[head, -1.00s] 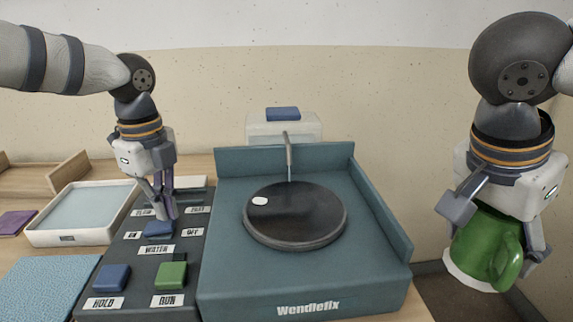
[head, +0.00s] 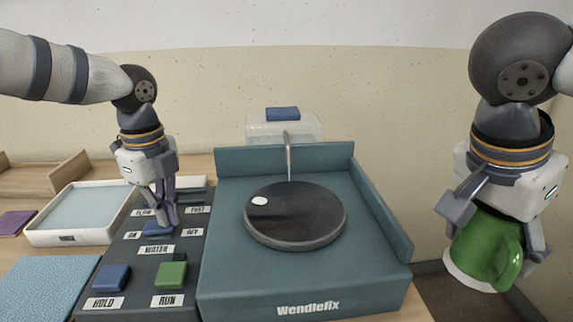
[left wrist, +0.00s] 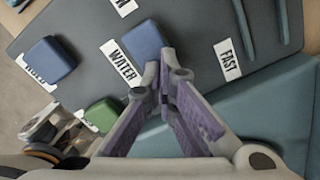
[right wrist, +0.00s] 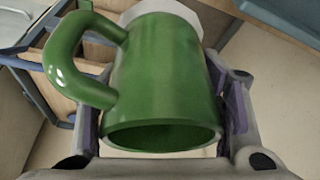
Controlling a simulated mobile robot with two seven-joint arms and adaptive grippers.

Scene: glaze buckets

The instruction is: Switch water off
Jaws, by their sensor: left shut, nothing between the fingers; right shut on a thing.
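The blue water switch (head: 156,229) sits on the dark control panel, between the ON label (head: 152,238) and the OFF label (head: 192,231), above the WATER label (head: 156,250). My left gripper (head: 169,222) is shut and empty, pointing down with its fingertips at the right part of the switch. The left wrist view shows the switch (left wrist: 147,42) just beyond the fingertips (left wrist: 165,60); I cannot tell whether they touch it. The switch's tilt is hard to make out. My right gripper (head: 495,222) is shut on a green mug (head: 484,247), held up at the right.
A blue HOLD button (head: 112,277) and a green RUN button (head: 171,275) are nearer on the panel. The wheel unit with its dark round disc (head: 295,215) and thin spout (head: 289,160) stands right of the panel. A white tray (head: 40,238) is at left.

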